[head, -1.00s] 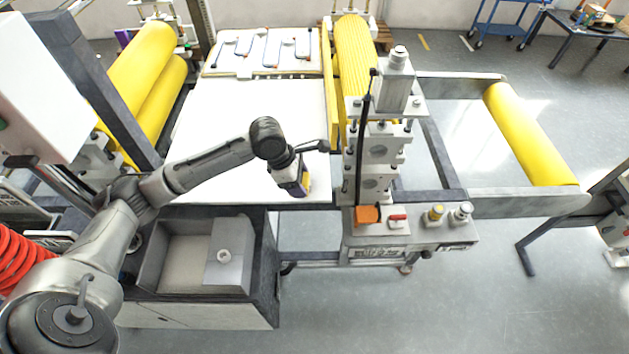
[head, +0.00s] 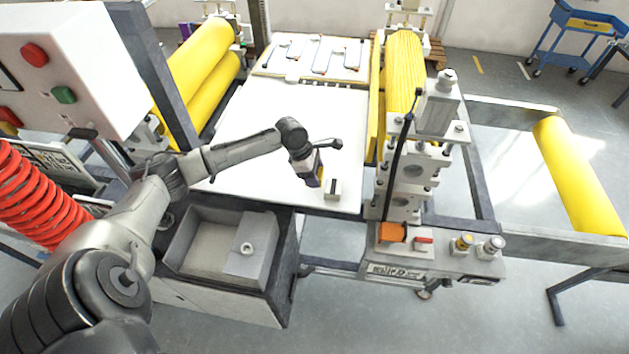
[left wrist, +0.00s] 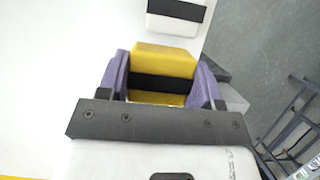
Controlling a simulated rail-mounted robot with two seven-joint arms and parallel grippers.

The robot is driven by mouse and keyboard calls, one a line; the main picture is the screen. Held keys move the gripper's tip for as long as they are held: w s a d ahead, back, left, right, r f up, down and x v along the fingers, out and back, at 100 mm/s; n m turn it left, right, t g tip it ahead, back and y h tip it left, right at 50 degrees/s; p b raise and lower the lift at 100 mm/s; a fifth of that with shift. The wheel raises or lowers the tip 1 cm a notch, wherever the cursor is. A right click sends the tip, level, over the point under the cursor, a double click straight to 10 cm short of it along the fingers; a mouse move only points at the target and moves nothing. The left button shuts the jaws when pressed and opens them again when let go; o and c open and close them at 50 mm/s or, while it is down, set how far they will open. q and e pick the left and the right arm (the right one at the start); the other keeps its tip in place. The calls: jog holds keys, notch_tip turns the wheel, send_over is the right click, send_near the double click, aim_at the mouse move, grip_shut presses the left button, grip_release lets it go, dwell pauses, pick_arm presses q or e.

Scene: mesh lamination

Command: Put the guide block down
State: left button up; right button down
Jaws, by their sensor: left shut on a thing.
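My left gripper (head: 314,181) points down over the front right part of the white table (head: 270,150). In the left wrist view its purple fingers (left wrist: 162,82) are shut on a yellow block (left wrist: 165,60) with a black band, which I take as the guide block. In the head view the fingers mostly hide this block. I cannot tell whether it touches the table. A white block (head: 333,188) with a black band stands on the table just right of the gripper; it also shows at the top of the left wrist view (left wrist: 176,22). My right gripper is out of view.
A roller stand (head: 410,150) with a yellow roller rises right of the table. A control box (head: 440,262) with an orange part (head: 391,232) is at its foot. A grey bin (head: 205,247) sits in front of the table. The table's middle is clear.

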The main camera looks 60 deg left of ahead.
pick_arm(q)
jog(key=shift+a+f, duration=0.1)
jog(key=shift+f, duration=1.95)
jog(key=o, duration=1)
jog(key=shift+f, duration=0.15)
